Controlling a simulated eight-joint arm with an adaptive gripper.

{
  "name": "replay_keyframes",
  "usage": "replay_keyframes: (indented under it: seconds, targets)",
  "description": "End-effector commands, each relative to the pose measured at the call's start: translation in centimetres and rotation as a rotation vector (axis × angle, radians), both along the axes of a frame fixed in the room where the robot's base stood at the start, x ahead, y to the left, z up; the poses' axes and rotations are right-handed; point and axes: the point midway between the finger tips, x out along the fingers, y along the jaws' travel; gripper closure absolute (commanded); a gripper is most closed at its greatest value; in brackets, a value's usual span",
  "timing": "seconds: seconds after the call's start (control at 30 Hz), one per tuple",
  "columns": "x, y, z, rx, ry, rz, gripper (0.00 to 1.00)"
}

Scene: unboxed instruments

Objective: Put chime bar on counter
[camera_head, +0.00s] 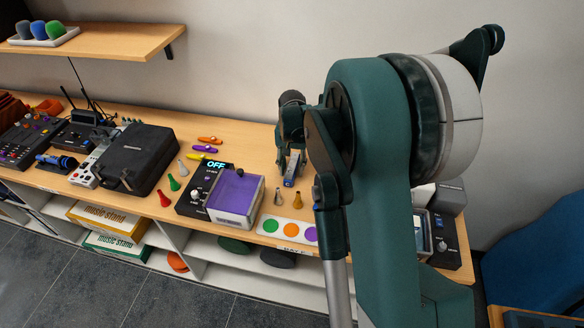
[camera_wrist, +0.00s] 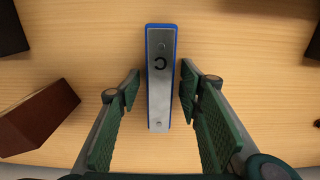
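The chime bar (camera_wrist: 162,60) is a narrow silver plate with blue edges and a letter C. In the wrist view it lies on the light wooden counter (camera_wrist: 230,45), running lengthwise away from me. My gripper (camera_wrist: 159,90) is open, with one green-padded finger on each side of the bar and a visible gap on both sides. In the head view my gripper (camera_head: 290,172) points down at the counter, and the chime bar (camera_head: 289,183) shows small and partly hidden at its fingertips.
In the wrist view a reddish-brown block (camera_wrist: 38,118) lies left of my gripper. In the head view a black case (camera_head: 137,157), a purple-topped box (camera_head: 235,195), small handbells and a white strip with coloured discs (camera_head: 285,230) crowd the counter (camera_head: 262,160). A shelf (camera_head: 110,42) hangs above left.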

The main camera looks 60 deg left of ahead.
Motion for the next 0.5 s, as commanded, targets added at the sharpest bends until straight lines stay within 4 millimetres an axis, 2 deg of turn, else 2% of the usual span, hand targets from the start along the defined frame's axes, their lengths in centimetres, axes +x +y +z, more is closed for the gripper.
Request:
replay_keyframes:
  seconds: [0.37, 0.5]
  targets:
    - [0.0, 0.0, 0.4, 0.000, 0.000, 0.000, 0.64]
    - [0.0, 0.0, 1.7, 0.000, 0.000, 0.000, 0.64]
